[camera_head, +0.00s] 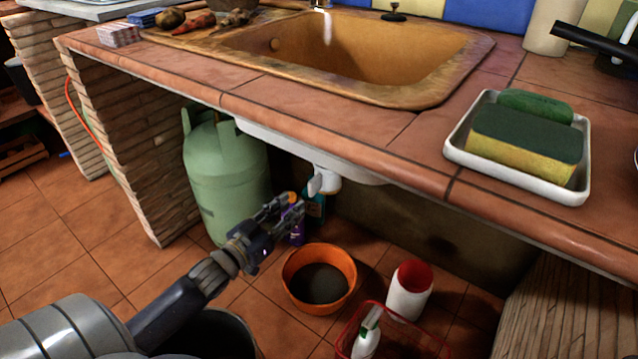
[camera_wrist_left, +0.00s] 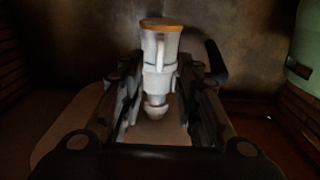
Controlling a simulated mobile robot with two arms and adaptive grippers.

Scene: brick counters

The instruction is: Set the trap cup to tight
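The white trap (camera_head: 327,180) hangs under the sink, in the shade below the counter's front edge. In the left wrist view, the trap (camera_wrist_left: 160,70) stands in the middle with an orange-brown end at the top, and a white lever-like part runs along its side. My left gripper (camera_head: 290,207) is open, low and to the left of the trap in the head view. In the left wrist view its two fingers (camera_wrist_left: 160,88) lie to either side of the trap's line. I cannot tell whether they touch it. My right gripper is not in view.
A green gas cylinder (camera_head: 225,175) stands left of the trap. An orange bowl (camera_head: 344,299), a white-and-red container (camera_head: 408,292) and a red basket (camera_head: 420,341) stand on the floor below. The counter edge (camera_head: 330,138) overhangs the space. A sponge tray (camera_head: 456,148) is on top.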

